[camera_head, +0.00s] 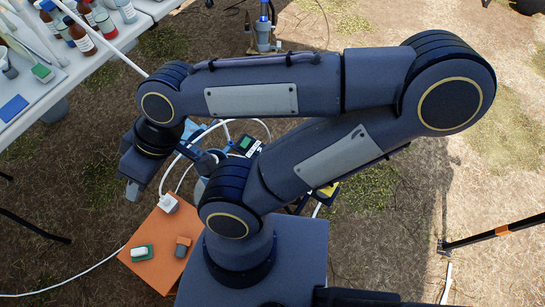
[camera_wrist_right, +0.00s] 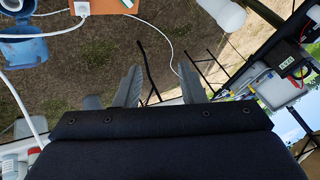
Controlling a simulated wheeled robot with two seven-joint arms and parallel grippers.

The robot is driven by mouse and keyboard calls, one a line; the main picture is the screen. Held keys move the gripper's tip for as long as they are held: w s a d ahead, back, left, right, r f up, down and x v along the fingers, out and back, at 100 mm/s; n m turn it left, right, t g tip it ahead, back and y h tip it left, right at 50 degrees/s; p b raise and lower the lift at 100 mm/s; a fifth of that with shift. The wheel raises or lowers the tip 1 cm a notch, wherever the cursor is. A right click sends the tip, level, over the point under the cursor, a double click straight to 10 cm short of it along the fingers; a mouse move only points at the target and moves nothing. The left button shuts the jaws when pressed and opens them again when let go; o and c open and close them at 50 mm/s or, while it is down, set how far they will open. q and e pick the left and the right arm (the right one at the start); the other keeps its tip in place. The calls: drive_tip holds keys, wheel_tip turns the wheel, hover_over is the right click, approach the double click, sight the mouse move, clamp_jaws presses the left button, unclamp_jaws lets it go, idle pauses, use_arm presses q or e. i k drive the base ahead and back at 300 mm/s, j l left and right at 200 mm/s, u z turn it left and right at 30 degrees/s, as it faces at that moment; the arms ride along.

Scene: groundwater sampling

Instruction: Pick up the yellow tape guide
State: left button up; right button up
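A small yellow piece (camera_head: 328,189) shows just below my forearm in the head view. Most of it is hidden, and I cannot tell whether it is the yellow tape guide. My right gripper (camera_head: 132,190) hangs at the left end of the bent arm, beside the table and above the orange case's level, well left of the yellow piece. In the right wrist view its two fingers (camera_wrist_right: 160,88) stand apart with nothing between them. No clear yellow guide shows in that view. My left gripper is not in view.
A white table (camera_head: 75,70) with brown bottles stands at upper left. An orange box (camera_head: 160,245) carries a white plug and small blocks. A meter (camera_head: 246,145), hoses and a blue bucket (camera_wrist_right: 25,48) crowd the middle.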

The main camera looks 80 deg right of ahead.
sight(329, 191)
drive_tip(key=z, duration=0.5)
drive_tip(key=k+z, duration=0.1)
drive_tip(key=z, duration=0.85)
drive_tip(key=k+z, duration=0.1)
drive_tip(key=z, duration=0.85)
drive_tip(key=l+z, duration=0.1)
drive_tip(key=z, duration=0.4)
drive_tip(key=k+z, duration=0.1)
drive_tip(key=z, duration=0.35)
drive_tip(key=i+l+u, duration=0.15)
drive_tip(key=l, duration=0.35)
drive_tip(key=i+l+u, duration=0.2)
drive_tip(key=l, duration=0.35)
drive_tip(key=l+u, duration=0.15)
drive_tip(key=l, duration=0.4)
drive_tip(key=u, duration=1.85)
drive_tip(key=j, duration=0.1)
